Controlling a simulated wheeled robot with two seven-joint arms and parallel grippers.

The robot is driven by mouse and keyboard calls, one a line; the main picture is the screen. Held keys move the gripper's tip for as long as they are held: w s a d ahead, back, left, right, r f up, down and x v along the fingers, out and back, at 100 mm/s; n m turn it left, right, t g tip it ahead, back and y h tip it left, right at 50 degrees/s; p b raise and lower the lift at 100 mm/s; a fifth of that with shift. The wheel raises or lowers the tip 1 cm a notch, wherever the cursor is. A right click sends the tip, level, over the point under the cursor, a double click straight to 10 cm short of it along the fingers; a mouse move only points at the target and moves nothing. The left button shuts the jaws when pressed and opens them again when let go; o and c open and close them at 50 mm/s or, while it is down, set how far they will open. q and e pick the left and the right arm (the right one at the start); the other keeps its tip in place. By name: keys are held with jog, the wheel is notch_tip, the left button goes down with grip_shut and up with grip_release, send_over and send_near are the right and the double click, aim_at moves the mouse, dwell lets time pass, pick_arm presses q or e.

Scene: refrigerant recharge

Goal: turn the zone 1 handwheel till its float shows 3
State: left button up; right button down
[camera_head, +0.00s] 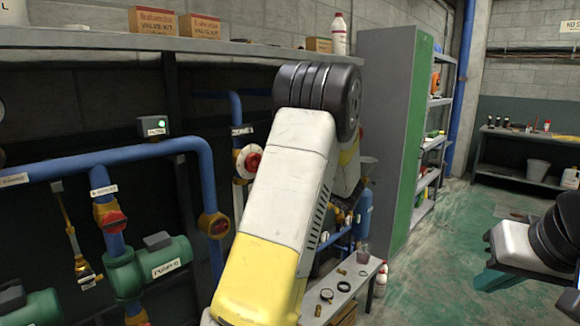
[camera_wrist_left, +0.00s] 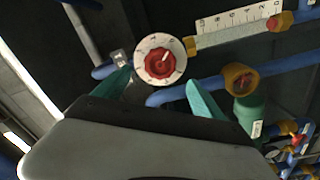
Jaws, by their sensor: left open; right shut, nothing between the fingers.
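A red handwheel (camera_wrist_left: 159,64) on a round white numbered dial shows in the left wrist view; its white pointer mark is tilted up and right. A pale scale (camera_wrist_left: 236,22) with numbers runs beside it; I cannot make out a float or its reading. My left gripper (camera_wrist_left: 160,79) is open, its teal fingers apart, with the handwheel showing just beyond and between the tips; I see no contact. In the head view, a red handwheel (camera_head: 249,162) sits left of my left arm, which hides my left gripper. My right gripper (camera_head: 486,279) is shut and empty at the right.
Blue pipes (camera_head: 145,152) with red-handled valves and green pumps (camera_head: 160,264) fill the left. A low bench (camera_head: 365,284) holds small parts. A green-doored cabinet (camera_head: 408,140) stands behind. The green floor (camera_head: 440,245) at right is mostly clear.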

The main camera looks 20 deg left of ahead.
aim_at(256, 164)
pick_arm(q)
jog(key=x, duration=0.8)
jog(key=shift+a, duration=0.15)
jog(key=c, duration=1.4)
jog(key=shift+n, duration=0.3)
jog(key=shift+c, duration=0.2)
jog(key=n, duration=0.4)
jog(key=n, duration=0.4)
jog(key=shift+n, duration=0.4)
